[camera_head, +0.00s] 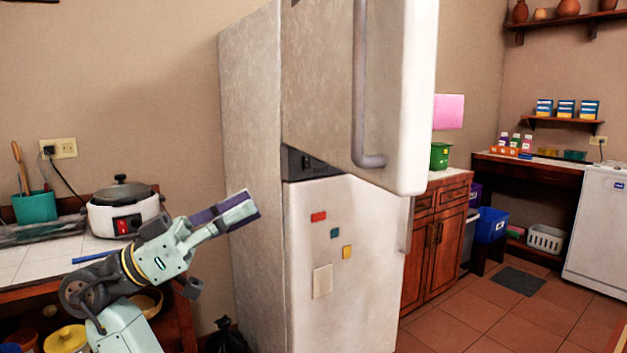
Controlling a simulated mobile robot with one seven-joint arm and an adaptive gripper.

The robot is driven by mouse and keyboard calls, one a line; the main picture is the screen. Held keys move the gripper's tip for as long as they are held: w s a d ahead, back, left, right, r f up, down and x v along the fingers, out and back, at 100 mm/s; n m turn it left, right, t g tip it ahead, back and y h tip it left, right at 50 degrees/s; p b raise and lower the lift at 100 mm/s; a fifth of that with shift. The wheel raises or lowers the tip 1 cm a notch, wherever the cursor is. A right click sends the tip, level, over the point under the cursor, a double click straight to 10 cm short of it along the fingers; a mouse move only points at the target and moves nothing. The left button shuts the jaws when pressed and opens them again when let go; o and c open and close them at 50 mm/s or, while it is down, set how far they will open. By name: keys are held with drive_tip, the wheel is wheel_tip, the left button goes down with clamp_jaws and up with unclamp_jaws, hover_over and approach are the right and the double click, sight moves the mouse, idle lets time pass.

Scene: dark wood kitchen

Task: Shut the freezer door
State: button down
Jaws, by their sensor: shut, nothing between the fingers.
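The freezer door (322,75) is the upper door of a tall whitish fridge (252,180). It stands ajar, with its right edge swung out past the lower door, and a long grey vertical handle (359,85) is on its face. Its top is cut off by the picture, and the freezer interior is hidden. The lower door (375,270) looks shut and carries small magnets and a paper note. My gripper (252,207) is shut and empty. It appears beside the fridge's left side panel, lower than the freezer door and apart from it.
A counter at left holds a white cooker (122,212) and a teal utensil pot (35,206). A black bag (228,338) lies by the fridge's foot. Wooden cabinets (436,240) stand right of the fridge. The tiled floor (470,318) at front right is clear.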

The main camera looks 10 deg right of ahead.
drive_tip(key=p, duration=0.6)
approach(352, 158)
drive_tip(key=shift+m+g, duration=0.3)
drive_tip(key=shift+g, duration=0.1)
drive_tip(key=shift+w+x, duration=0.2)
drive_tip(key=shift+x, duration=0.95)
drive_tip(key=shift+w+x, duration=0.25)
drive_tip(key=shift+x, duration=0.9)
drive_tip(key=shift+w+x, duration=0.2)
drive_tip(key=shift+x, duration=0.9)
drive_tip(key=shift+d+f, duration=0.1)
drive_tip(key=shift+d, duration=0.1)
